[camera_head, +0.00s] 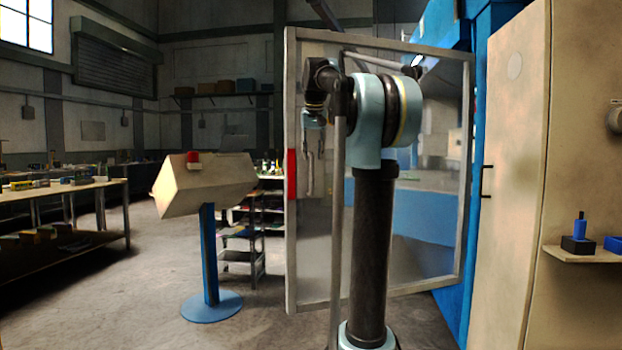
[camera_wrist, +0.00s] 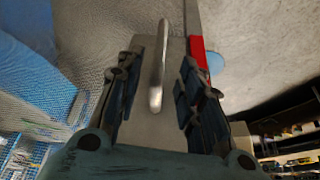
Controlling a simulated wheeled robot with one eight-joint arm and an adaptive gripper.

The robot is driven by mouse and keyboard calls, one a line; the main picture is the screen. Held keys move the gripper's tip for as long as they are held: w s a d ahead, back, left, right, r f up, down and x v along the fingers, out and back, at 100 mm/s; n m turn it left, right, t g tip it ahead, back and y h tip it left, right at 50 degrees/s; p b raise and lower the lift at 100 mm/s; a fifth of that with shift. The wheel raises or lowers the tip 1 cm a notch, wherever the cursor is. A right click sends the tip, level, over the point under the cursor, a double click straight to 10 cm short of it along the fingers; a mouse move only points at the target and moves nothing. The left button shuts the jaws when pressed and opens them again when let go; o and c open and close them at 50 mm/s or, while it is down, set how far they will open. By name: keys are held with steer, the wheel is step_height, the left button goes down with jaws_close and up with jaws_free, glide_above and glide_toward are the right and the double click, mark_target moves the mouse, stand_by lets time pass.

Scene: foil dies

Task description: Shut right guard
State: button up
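The right guard (camera_head: 465,180) is a pale-framed see-through panel. It stands swung out from the blue machine (camera_head: 440,210), its free edge at the left with a red strip (camera_head: 291,175). A grey upright bar handle (camera_head: 309,172) is on the panel near that edge.
A slanted console (camera_head: 205,185) on a blue post stands left of the guard. A shelf cart (camera_head: 243,255) is behind it and a workbench (camera_head: 70,195) at far left. A beige cabinet (camera_head: 515,180) is close at right. The floor between the bench and console is clear.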

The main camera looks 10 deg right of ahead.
mark_target(312, 168)
steer(key=x, duration=1)
jaws_close()
